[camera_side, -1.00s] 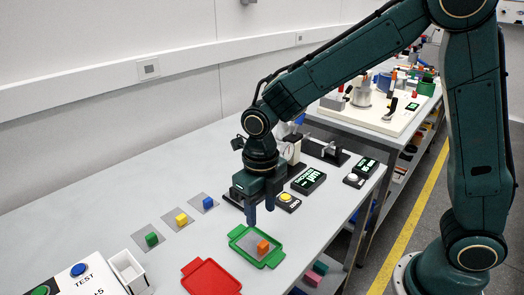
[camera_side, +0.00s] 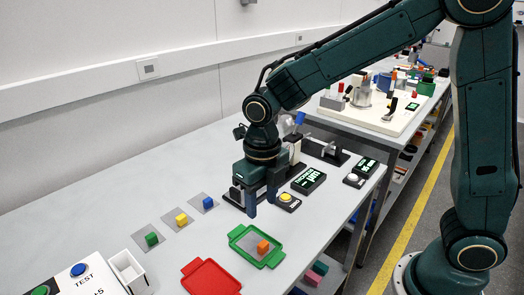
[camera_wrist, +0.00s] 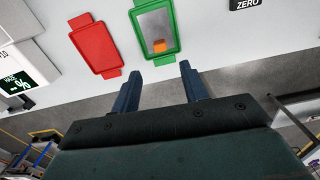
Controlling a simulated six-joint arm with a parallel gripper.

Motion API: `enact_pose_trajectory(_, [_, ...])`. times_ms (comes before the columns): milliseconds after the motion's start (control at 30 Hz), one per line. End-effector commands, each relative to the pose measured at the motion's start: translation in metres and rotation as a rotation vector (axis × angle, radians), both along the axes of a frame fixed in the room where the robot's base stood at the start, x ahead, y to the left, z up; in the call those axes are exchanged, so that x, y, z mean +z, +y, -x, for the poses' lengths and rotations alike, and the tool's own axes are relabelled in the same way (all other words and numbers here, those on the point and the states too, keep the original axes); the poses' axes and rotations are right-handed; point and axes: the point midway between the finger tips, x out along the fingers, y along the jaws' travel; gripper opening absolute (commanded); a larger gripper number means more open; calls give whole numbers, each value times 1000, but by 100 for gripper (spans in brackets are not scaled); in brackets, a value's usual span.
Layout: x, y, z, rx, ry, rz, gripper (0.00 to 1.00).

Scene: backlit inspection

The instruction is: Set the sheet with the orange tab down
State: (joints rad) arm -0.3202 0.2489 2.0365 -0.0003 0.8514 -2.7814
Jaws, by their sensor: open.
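The grey sheet with the orange tab (camera_side: 263,247) lies in the green tray on the table. In the wrist view the orange tab (camera_wrist: 159,46) stands near the tray's lower end, on the sheet. My gripper (camera_side: 261,205) is open and empty, above the table just behind the green tray in the side view. In the wrist view its two fingers (camera_wrist: 160,78) are spread apart, with nothing between them. It is clear of the tab.
The green tray (camera_side: 236,231) stands beside a red tray (camera_side: 190,266), which is empty. Sheets with green (camera_side: 151,239), yellow (camera_side: 181,219) and blue (camera_side: 208,203) tabs lie in a row. A white open box (camera_side: 128,272) and several button and display units stand nearby.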

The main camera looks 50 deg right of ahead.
Motion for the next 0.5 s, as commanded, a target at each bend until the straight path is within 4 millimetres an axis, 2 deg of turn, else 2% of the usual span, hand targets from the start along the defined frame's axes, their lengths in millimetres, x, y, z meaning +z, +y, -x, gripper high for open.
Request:
enact_pose_trajectory(267, [25,-16,12,-291,-45,-23,44])
enact_pose_trajectory(500, [54,-37,31,-707,-97,-69,44])
